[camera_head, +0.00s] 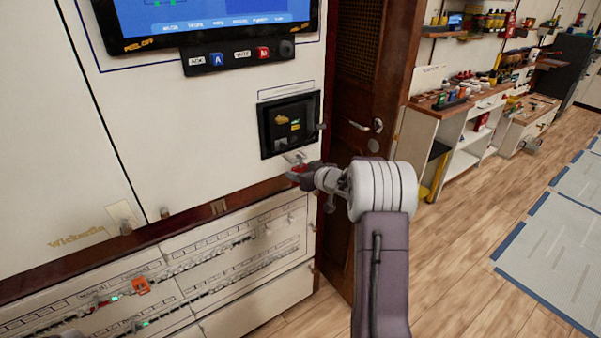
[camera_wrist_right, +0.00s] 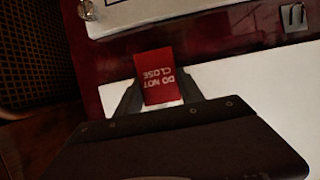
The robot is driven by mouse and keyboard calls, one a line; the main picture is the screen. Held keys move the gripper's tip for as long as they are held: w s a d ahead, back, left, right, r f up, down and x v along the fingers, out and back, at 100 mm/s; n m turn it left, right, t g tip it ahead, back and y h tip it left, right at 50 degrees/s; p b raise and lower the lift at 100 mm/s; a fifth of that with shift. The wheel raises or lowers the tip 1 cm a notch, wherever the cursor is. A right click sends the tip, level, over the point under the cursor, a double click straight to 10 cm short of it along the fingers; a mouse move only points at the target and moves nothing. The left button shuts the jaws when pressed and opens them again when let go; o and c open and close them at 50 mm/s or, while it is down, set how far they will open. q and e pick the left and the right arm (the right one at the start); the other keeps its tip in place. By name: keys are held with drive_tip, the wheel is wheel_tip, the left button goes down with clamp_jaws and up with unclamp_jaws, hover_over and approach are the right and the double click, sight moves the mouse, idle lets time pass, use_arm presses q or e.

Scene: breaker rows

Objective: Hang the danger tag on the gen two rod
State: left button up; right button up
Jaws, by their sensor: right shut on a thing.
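The red danger tag (camera_wrist_right: 158,77), with white "DO NOT CLOSE" lettering upside down in the right wrist view, is between the fingers of my right gripper (camera_wrist_right: 160,92). The gripper is shut on it. In the head view the tag (camera_head: 299,169) is a small red patch at the tip of my right gripper (camera_head: 301,173), just below the black recessed panel (camera_head: 290,125). I cannot tell which fitting is the gen two rod. My left gripper does not show clearly in either view.
Breaker rows (camera_head: 195,265) run along the lower cabinet face, with an orange piece (camera_head: 141,285) on them. A dark red ledge (camera_head: 140,233) runs above. A wooden door (camera_head: 352,200) stands beside the cabinet. A workbench (camera_head: 450,110) and open floor lie to the right.

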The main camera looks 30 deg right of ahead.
drive_tip(key=o, duration=1.4)
drive_tip(key=p+v, duration=0.1)
drive_tip(key=v, duration=0.8)
drive_tip(key=shift+p, duration=0.3)
